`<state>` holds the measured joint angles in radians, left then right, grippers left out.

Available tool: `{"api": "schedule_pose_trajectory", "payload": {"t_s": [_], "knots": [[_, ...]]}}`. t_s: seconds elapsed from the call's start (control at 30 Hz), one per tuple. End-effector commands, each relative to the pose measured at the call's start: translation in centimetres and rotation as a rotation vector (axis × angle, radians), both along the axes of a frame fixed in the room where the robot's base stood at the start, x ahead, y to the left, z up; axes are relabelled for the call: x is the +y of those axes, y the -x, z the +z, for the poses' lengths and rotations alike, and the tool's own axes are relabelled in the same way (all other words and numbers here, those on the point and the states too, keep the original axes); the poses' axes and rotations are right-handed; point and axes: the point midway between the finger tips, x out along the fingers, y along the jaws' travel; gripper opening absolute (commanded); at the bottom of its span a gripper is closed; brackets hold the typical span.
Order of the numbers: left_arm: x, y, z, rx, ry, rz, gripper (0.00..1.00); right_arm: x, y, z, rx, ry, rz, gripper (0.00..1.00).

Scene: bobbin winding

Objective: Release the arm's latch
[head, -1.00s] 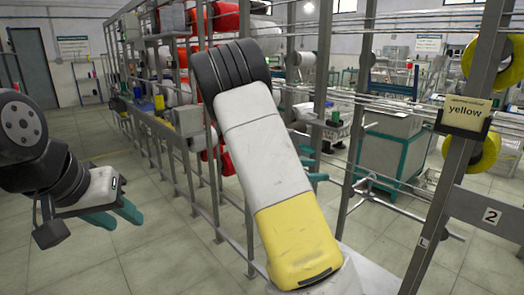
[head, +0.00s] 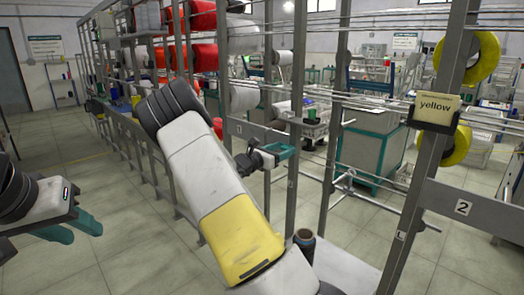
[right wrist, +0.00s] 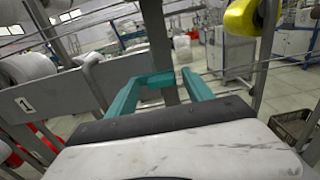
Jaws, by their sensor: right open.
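My right gripper (head: 280,152) is open, with teal fingers pointing right beside the steel frame. In the right wrist view its two fingers (right wrist: 160,85) stand apart, with a grey upright beyond them. I cannot tell whether a short teal piece between them is part of the gripper. A grey bent bar (right wrist: 92,72) rises by the plate marked 1 (right wrist: 25,104), left of the fingers and apart from them. I cannot make out for certain which part is the latch. My left gripper (head: 72,228) is at the far left, fingers apart, empty and away from the frame.
Steel uprights and taut wires run along the rack. A holder with a yellow card (head: 436,106) hangs by yellow spools (head: 470,56). A plate marked 2 (head: 462,208) is at the right. A dark bobbin (head: 305,243) stands low, centre. The floor at left is clear.

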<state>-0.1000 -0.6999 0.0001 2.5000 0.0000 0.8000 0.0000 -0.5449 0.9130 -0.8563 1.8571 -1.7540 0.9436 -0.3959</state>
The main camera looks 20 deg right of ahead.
Motion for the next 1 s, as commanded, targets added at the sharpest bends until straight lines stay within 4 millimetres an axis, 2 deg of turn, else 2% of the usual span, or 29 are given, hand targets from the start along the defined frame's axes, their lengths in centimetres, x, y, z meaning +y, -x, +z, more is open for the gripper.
{"api": "schedule_pose_trajectory", "payload": {"t_s": [0.2,0.5,0.77,1.0], "knots": [[0.00,0.00,0.00,0.000,0.000,0.000,0.36,-0.05,0.00,0.00,0.000,0.000,0.000,0.60],[0.00,0.00,0.00,0.000,0.000,0.000,0.36,-0.04,0.03,0.00,-0.001,0.000,-0.001,0.01],[0.00,0.01,0.01,0.000,0.000,0.000,0.36,-0.05,0.03,0.02,-0.020,-0.009,-0.001,0.00],[0.00,0.00,0.00,0.000,0.000,0.000,0.36,-0.13,0.10,0.15,-0.123,-0.052,-0.002,0.00]]}}
